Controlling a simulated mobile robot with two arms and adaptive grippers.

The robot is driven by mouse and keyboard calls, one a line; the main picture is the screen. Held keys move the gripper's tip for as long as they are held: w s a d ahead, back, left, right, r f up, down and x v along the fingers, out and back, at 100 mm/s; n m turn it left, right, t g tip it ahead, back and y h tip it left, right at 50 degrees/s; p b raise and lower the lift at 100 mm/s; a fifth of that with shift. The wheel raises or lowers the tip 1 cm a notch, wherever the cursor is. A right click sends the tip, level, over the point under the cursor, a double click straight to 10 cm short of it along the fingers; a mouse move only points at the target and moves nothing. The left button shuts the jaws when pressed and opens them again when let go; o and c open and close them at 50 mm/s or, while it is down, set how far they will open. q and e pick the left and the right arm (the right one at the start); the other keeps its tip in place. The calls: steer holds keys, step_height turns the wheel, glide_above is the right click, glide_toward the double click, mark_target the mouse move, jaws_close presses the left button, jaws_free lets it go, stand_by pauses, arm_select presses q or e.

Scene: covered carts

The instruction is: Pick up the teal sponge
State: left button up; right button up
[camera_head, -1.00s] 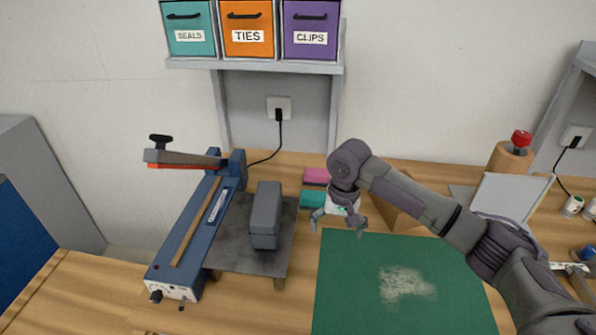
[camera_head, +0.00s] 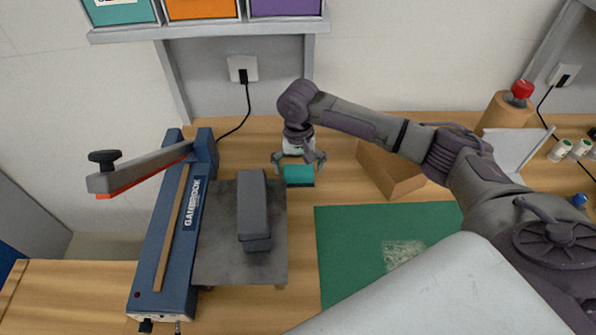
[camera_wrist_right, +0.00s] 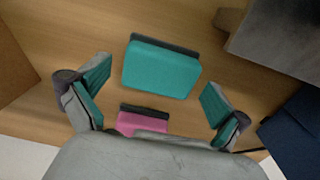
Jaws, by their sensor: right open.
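The teal sponge (camera_head: 299,174) lies on the wooden table, right of the heat sealer. It has a dark backing layer and also shows in the right wrist view (camera_wrist_right: 161,70). My right gripper (camera_head: 300,163) is open above and behind it. In the right wrist view its two teal-padded fingers (camera_wrist_right: 155,100) stand wide apart, on either side of the sponge's near side, not closed on it. A pink sponge (camera_wrist_right: 142,122) lies close by in the wrist view; in the head view it is hidden by the gripper. My left gripper is not in view.
The blue heat sealer (camera_head: 180,235) has a metal plate with a grey block (camera_head: 254,208) on it, left of the sponge. An open cardboard box (camera_head: 392,177) stands to the right. A green mat (camera_head: 345,245) lies in front.

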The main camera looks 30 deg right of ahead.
steer(key=shift+f, duration=0.65)
steer(key=shift+w+f, duration=0.1)
steer(key=shift+f, duration=0.25)
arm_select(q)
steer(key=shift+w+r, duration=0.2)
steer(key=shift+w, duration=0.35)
arm_select(e)
steer(key=shift+c, duration=0.3)
steer(key=c, duration=0.9)
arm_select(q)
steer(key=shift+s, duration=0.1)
arm_select(e)
steer(key=shift+c, duration=0.2)
steer(key=shift+r, duration=0.15)
